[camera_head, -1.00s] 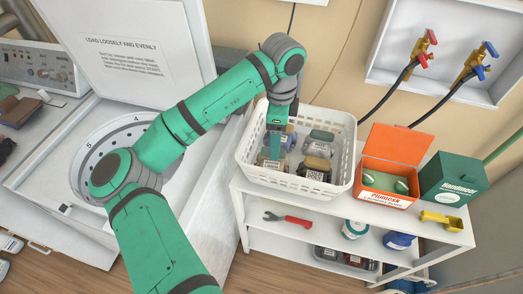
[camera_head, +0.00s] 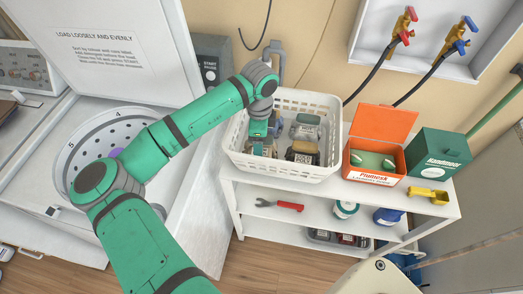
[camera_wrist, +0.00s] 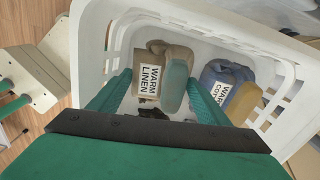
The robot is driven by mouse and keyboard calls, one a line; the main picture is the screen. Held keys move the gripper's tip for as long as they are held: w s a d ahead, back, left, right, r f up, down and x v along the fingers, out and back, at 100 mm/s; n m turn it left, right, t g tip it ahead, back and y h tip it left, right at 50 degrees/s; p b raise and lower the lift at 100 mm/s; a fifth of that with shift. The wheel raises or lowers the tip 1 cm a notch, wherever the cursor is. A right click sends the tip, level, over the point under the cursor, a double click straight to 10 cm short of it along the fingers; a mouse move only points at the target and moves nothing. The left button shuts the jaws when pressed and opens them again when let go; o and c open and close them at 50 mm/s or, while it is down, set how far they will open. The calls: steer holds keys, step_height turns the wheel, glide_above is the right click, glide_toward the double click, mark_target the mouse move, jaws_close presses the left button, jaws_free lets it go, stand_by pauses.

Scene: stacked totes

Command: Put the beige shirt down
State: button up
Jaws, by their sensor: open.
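The beige shirt (camera_wrist: 172,72) is a folded bundle with a "WARM LINEN" label in the white basket, seen in the wrist view. It lies between and beyond the two teal fingers of my gripper (camera_wrist: 160,88), which are spread apart. I cannot tell if either finger touches it. In the head view my gripper (camera_head: 258,132) points down into the left part of the basket (camera_head: 275,170), and the beige shirt is mostly hidden below it.
A "WARM COTTON" bundle (camera_wrist: 232,90) lies to the right in the basket, with other labelled bundles (camera_head: 303,150). The basket walls stand around my gripper. An open orange box (camera_head: 373,175) and a green box (camera_head: 437,155) stand right of it. An open washer drum (camera_head: 85,145) is left.

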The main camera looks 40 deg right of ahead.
steer(key=shift+d+f, duration=0.1)
steer(key=shift+f, duration=0.05)
steer(key=shift+s, duration=0.1)
steer(key=c, duration=1.2)
steer(key=shift+d, duration=0.1)
steer(key=shift+c, duration=0.8)
steer(key=shift+w, duration=0.2)
steer(key=shift+c, duration=0.8)
steer(key=shift+r, duration=0.4)
jaws_close()
step_height(320, 180, up, 17)
steer(key=shift+r, duration=0.15)
